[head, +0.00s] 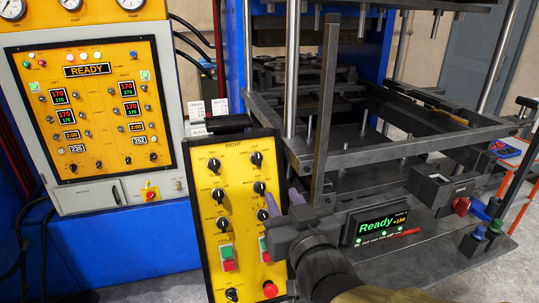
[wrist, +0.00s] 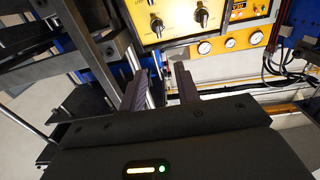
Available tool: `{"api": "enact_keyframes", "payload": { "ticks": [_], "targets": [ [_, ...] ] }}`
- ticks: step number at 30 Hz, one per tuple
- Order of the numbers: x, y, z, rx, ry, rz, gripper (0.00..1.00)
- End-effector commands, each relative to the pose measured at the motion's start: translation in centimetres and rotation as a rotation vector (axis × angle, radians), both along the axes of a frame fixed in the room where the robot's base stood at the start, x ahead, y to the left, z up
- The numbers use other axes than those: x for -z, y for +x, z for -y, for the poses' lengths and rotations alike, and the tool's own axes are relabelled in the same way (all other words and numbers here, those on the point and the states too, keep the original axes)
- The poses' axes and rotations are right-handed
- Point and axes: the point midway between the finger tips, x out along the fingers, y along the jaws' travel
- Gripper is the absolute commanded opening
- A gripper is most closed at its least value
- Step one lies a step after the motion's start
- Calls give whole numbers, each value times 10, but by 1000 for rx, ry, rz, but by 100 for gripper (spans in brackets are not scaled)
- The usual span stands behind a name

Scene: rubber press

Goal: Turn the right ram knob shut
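The yellow panel headed RIGHT (head: 235,240) carries two columns of black knobs, among them an upper right knob (head: 257,159) and an upper left knob (head: 215,165). The small labels are too blurred for me to tell which is the ram knob. My gripper (head: 280,193) is in front of the panel's right edge, its two fingers apart with nothing between them. In the wrist view my gripper (wrist: 161,75) is also open, below the yellow panel, apart from a left knob (wrist: 157,26) and a right knob (wrist: 203,18). Part of the panel's right column is near or behind my fingers.
Green and red buttons (head: 227,258) and a red button (head: 270,289) sit low on the panel. A vertical steel bar (head: 326,110) and the press frame stand just right of my gripper. A display reading Ready (head: 378,226) is at lower right. A larger control cabinet (head: 75,187) stands left.

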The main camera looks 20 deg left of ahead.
Motion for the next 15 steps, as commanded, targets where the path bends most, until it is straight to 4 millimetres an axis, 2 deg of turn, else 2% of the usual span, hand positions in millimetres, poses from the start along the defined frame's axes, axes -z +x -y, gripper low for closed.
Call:
{"api": "enact_keyframes", "payload": {
  "ticks": [8, 15],
  "targets": [
    [-1, 3, -1, 1, -2, -3, 32],
    [-3, 16, -9, 1, -4, -7, 32]
  ]
}}
